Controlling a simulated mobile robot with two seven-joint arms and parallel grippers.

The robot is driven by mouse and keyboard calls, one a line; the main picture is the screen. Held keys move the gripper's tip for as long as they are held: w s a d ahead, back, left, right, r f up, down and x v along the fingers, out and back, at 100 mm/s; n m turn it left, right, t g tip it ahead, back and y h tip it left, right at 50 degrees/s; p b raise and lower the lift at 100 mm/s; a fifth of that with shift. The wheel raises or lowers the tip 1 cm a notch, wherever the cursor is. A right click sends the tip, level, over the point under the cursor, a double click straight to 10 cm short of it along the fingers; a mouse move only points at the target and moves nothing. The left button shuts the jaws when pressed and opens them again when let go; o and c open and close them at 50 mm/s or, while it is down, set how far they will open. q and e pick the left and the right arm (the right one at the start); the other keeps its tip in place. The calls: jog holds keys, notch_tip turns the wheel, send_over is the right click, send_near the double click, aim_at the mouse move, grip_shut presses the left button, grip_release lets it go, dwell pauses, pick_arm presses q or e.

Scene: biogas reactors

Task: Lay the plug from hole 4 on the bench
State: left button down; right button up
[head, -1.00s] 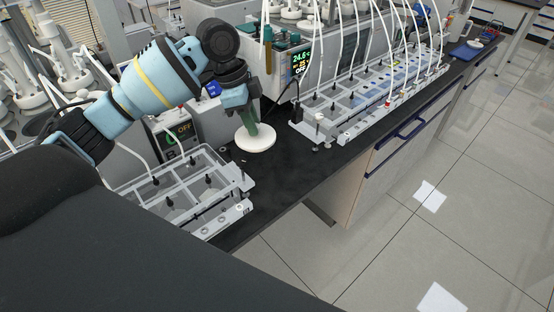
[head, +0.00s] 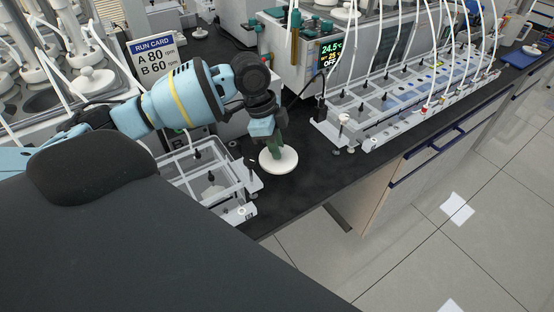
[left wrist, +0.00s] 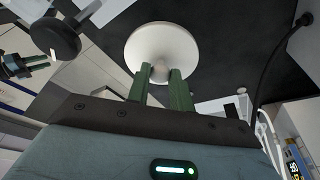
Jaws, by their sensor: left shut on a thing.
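A white round plug (head: 278,162) with a wide flat disc shows in the head view over the dark bench top (head: 300,190), between the two racks. My left gripper (head: 275,150) points down and is shut on the plug's knob. In the left wrist view, the plug (left wrist: 162,45) sits between the two green fingers, its disc beyond the tips. I cannot tell whether the disc touches the bench. Hole 4 is not recognisable.
A clear-walled rack (head: 244,212) stands left of the plug, a longer tubed rack (head: 365,143) to the right. A box with a lit display (head: 328,52) stands behind. A run card (head: 153,52) stands at the back left. Bare bench surrounds the plug; its front edge is close.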

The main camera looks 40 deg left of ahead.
aim_at(264, 155)
pick_arm(q)
jog(key=shift+f, duration=2.5)
jog(key=shift+f, duration=0.1)
jog(key=c, duration=1.2)
grip_release()
jog(key=shift+f, duration=0.1)
jog(key=shift+c, duration=0.2)
jog(key=v, duration=1.2)
jog(key=shift+d, duration=0.1)
